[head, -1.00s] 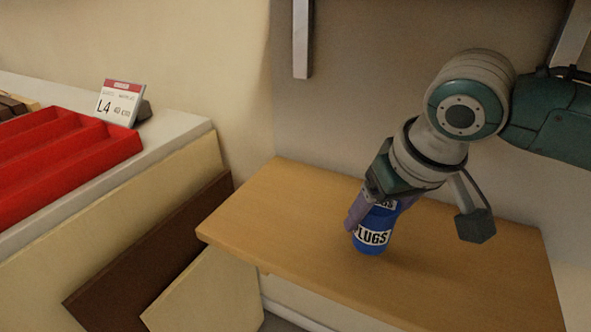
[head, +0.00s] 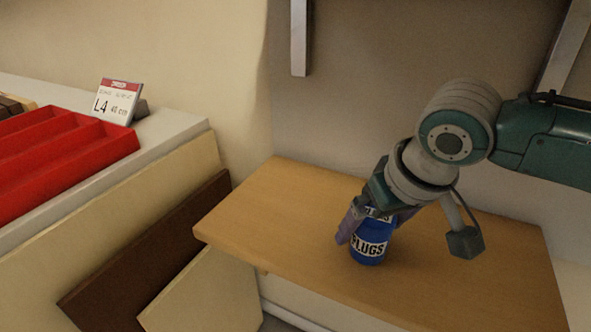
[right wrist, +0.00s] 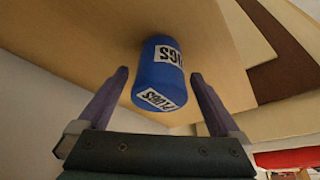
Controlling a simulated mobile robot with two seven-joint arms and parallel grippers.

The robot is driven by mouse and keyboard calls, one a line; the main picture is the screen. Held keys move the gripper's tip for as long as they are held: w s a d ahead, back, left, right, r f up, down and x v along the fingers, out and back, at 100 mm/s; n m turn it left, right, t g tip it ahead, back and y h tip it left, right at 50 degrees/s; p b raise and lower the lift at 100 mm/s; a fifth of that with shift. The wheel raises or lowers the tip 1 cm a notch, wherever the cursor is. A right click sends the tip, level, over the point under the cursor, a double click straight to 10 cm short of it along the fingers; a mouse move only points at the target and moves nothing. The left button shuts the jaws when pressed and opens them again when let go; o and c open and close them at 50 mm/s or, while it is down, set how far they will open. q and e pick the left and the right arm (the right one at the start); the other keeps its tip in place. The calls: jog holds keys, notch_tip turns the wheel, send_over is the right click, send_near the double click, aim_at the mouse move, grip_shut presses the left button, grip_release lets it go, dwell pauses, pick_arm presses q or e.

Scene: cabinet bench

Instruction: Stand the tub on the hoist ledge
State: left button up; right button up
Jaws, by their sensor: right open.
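The tub is a blue cylinder with white labels reading "PLUGS". In the head view the tub (head: 368,250) stands upright on the wooden hoist ledge (head: 270,215), near its middle. My right gripper (head: 368,232) is just above and around its upper part, with the purple fingers apart. In the right wrist view the tub (right wrist: 160,75) lies between and beyond the two open fingers, with gaps on both sides, and rests on the ledge (right wrist: 100,40). The gripper hides part of the tub's top in the head view. My left gripper is not in view.
A red tray (head: 60,155) sits on a grey counter at left, beside an "L4" sign (head: 118,102). Boards (head: 150,240) lean below the counter. A metal upright (head: 299,40) hangs on the wall behind. The ledge's left part is clear.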

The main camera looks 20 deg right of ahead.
jog(key=p+v, duration=0.2)
jog(key=v, duration=0.4)
jog(key=shift+r+p, duration=0.3)
jog(key=shift+r, duration=0.15)
jog(key=shift+s+r, duration=0.25)
jog(key=s+a+f+n+y, duration=0.2)
jog(key=s+a+n, duration=0.1)
jog(key=s+a, duration=0.5)
jog(key=s+d+g+h, duration=0.1)
jog(key=s+d, duration=0.1)
jog(key=s, duration=0.8)
jog(key=shift+r, duration=0.5)
jog(key=shift+s+r, duration=0.1)
jog(key=shift+s, duration=0.05)
